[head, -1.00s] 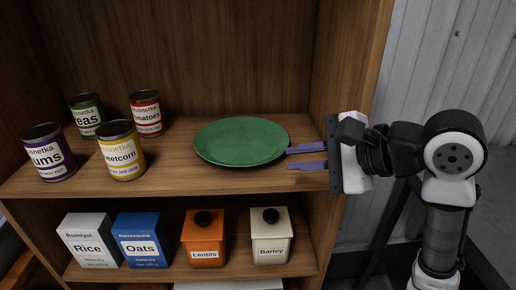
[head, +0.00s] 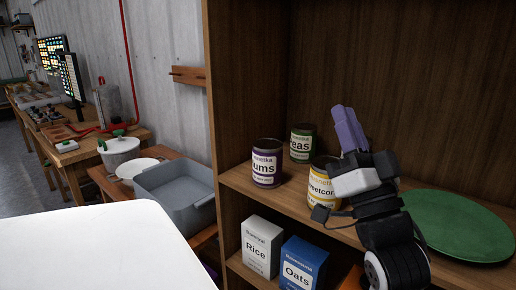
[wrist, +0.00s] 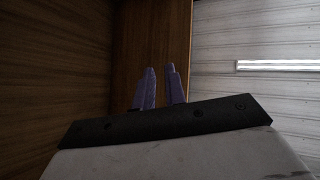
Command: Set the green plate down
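The green plate (head: 462,226) lies flat on the upper shelf (head: 280,200) at the right of the head view. Its left edge is partly behind my arm. My gripper (head: 348,130) is raised in front of the shelf, left of the plate and apart from it, with its purple fingers pointing up. In the wrist view, the fingers (wrist: 160,88) stand apart with an empty gap between them. The plate does not show in the wrist view.
A plums can (head: 266,165), a peas can (head: 302,144) and a sweetcorn can (head: 322,182) stand left of the plate, the last close behind my gripper. Rice (head: 262,246) and oats (head: 303,264) boxes are below. A grey tub (head: 180,190) stands left of the shelf unit.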

